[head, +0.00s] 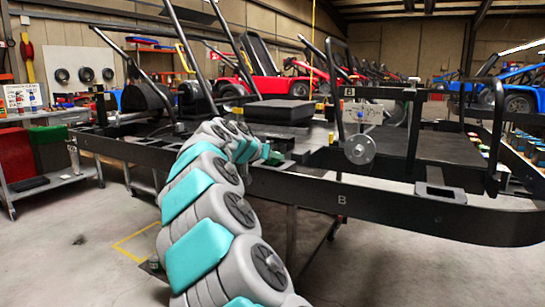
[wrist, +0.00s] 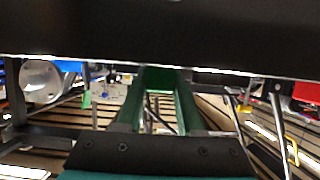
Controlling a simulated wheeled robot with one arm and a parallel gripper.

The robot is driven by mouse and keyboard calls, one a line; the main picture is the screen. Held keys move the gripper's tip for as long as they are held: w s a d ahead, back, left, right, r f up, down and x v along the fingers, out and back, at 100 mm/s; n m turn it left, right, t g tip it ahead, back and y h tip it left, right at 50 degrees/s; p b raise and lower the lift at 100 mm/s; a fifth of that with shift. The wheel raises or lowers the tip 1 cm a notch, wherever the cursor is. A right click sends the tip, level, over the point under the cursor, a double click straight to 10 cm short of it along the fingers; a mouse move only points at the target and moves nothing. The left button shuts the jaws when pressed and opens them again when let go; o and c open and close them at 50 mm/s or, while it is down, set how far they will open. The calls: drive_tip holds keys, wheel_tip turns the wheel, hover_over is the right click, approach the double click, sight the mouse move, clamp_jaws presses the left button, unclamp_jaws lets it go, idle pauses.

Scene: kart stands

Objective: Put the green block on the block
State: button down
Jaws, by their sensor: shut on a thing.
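A green block (wrist: 161,77) sits between the fingertips of my gripper (wrist: 160,88) in the wrist view. My gripper is shut on it; its two long green fingers run up from the dark palm. In the head view my arm reaches to the black kart frame, and a small dark green patch shows at my gripper (head: 274,158), partly hidden by the arm. A broad black surface (wrist: 160,27) fills the top of the wrist view, just beyond the green block. I cannot tell whether they touch. I cannot make out the other block for certain.
The long black kart frame (head: 400,208) crosses the head view, with upright bars and a black box-like seat (head: 278,112) on it. A metal side table (head: 45,184) stands at left. Red and blue karts stand behind.

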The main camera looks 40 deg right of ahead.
drive_tip(key=c, duration=0.5)
unclamp_jaws()
drive_tip(key=shift+c, duration=0.2)
drive_tip(key=shift+r, duration=0.15)
drive_tip(key=b+v, duration=0.1)
drive_tip(key=v, duration=1.1)
drive_tip(key=shift+s, duration=0.1)
